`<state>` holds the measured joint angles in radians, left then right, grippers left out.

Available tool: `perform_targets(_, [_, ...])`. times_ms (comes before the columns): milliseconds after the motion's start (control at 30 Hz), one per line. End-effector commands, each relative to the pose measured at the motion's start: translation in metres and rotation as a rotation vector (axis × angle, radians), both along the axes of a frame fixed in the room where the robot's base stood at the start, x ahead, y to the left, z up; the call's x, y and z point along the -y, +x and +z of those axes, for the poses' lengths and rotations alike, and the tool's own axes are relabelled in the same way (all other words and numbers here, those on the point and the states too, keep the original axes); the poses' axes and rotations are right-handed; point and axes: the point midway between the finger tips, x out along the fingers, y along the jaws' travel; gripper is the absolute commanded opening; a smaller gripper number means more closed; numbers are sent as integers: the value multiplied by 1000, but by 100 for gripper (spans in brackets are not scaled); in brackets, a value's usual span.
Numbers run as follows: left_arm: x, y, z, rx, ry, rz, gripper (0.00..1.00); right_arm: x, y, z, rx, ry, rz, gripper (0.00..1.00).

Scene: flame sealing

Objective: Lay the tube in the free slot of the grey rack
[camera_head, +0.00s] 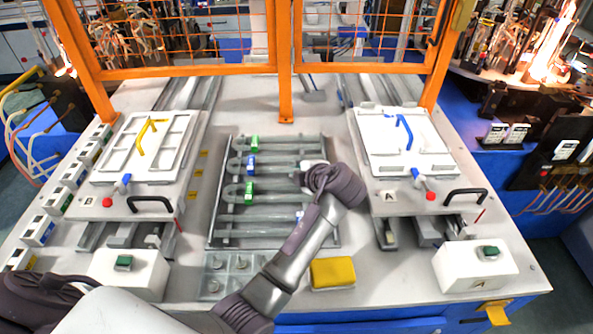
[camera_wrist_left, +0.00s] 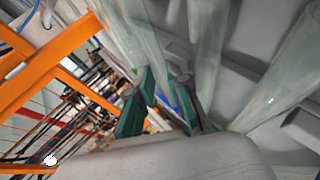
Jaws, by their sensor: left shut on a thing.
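The grey rack (camera_head: 212,220) lies in the middle of the table, with several clear tubes lying across it. Green and blue marks show on tubes toward its left side. My left arm reaches in from the lower left, and its wrist (camera_head: 335,187) is over the right part of the rack, hiding that part and the fingertips. In the left wrist view my left gripper (camera_wrist_left: 160,108) has green finger pads and is shut on a clear tube (camera_wrist_left: 143,40). Other clear tubes show beside it. I cannot tell how high the held tube is above the rack. My right gripper is out of view.
White fixtures with a yellow handle (camera_head: 144,137) and a blue handle (camera_head: 405,132) flank the rack. A yellow sponge-like block (camera_head: 333,272) and a grey tray (camera_head: 210,284) lie in front. An orange guard frame (camera_head: 285,97) stands behind.

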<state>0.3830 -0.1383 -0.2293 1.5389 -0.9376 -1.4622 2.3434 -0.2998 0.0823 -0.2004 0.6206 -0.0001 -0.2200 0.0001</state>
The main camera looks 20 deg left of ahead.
Motion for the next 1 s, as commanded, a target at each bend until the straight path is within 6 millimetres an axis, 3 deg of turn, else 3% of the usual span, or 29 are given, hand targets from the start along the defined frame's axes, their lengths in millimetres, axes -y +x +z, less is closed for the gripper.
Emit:
perform_targets(233, [3,-2,-7,-15,-8,-5,0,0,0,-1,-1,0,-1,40])
perform_targets(267, [3,-2,-8,-15,-8,-5,20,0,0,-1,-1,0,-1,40])
perform_targets(433, [4,-2,-8,-17,-7,-4,46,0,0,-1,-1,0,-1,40])
perform_targets(867, [4,-3,-9,-20,-8,-3,46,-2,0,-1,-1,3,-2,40])
perform_targets(1000, [4,-3,-4,-20,-7,-4,46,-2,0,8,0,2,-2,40])
